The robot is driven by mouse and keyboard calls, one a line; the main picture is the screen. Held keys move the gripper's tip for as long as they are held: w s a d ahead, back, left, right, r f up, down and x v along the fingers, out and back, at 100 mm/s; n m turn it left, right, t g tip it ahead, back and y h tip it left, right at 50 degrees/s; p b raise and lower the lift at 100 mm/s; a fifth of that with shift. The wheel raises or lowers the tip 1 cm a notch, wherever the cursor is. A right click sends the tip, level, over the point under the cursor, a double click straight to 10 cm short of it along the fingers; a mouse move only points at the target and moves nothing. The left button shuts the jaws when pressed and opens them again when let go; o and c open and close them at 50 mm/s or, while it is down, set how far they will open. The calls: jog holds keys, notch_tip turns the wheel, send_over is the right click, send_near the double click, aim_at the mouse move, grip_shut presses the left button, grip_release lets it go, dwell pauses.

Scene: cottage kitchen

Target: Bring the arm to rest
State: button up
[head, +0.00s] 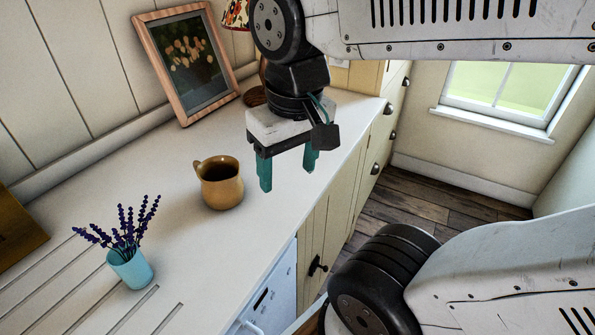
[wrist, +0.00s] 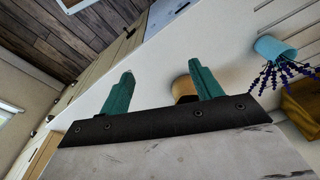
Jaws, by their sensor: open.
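My gripper (head: 288,175) hangs from my arm above the front part of the white countertop, near its edge. Its two teal fingers are apart with nothing between them. In the wrist view my gripper (wrist: 163,88) also shows open and empty. A tan mug (head: 219,182) stands upright on the counter, left of my gripper and apart from it in the head view. In the wrist view the mug (wrist: 184,88) is partly hidden behind one finger.
A light blue cup (head: 130,270) with purple flowers stands on the counter's grooved part. A framed picture (head: 188,62) leans on the wall at the back. A wooden box or board (head: 18,228) is at far left. The floor (head: 420,207) right of the cabinets is clear.

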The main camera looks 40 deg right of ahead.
jog(key=shift+s+d+f+n, duration=0.1)
jog(key=shift+s+f+n, duration=0.15)
jog(key=shift+s, duration=0.25)
jog(key=shift+s+f+n, duration=0.1)
jog(key=shift+s+n, duration=0.25)
jog(key=shift+s, duration=0.1)
